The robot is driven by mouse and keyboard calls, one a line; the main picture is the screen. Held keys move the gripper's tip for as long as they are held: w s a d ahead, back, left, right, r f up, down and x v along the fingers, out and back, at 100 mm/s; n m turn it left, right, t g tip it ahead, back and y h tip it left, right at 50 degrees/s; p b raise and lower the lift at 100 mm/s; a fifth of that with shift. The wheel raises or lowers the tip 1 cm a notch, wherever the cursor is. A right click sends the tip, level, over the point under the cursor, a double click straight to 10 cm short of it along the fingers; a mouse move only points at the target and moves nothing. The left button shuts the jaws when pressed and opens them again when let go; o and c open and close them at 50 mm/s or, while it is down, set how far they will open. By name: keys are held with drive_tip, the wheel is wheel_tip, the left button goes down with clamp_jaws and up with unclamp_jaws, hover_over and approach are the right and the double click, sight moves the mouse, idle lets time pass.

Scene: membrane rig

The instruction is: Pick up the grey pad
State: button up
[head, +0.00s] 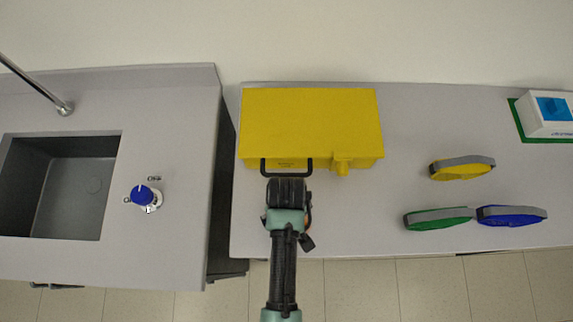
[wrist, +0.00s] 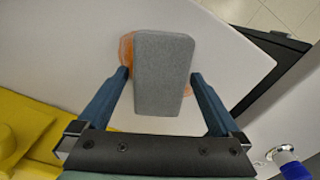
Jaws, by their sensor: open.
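The grey pad (wrist: 163,75) shows in the wrist view as a tapered block with a flat grey face. An orange part (wrist: 126,52) shows at its left edge and a little at its right. My gripper (wrist: 160,76) is open, with one blue finger on each side of the pad. The left fingertip is close to the orange part; I cannot tell whether either finger touches. In the head view my arm hides the pad, in front of the yellow box (head: 312,122).
The yellow box has a black handle (head: 287,160) facing my arm. Yellow (head: 463,170), green (head: 437,218) and blue (head: 512,217) grey-topped pieces lie on the right. A sink (head: 60,190) and blue knob (head: 142,194) are left, beyond a gap. Bare counter lies between the box and the pieces.

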drive_tip(key=c, duration=1.3)
drive_tip(key=shift+c, duration=0.2)
drive_tip(key=shift+r, duration=0.1)
wheel_tip(320, 180, up, 10)
drive_tip(key=shift+f+b, duration=0.1)
drive_tip(key=shift+b, duration=0.4)
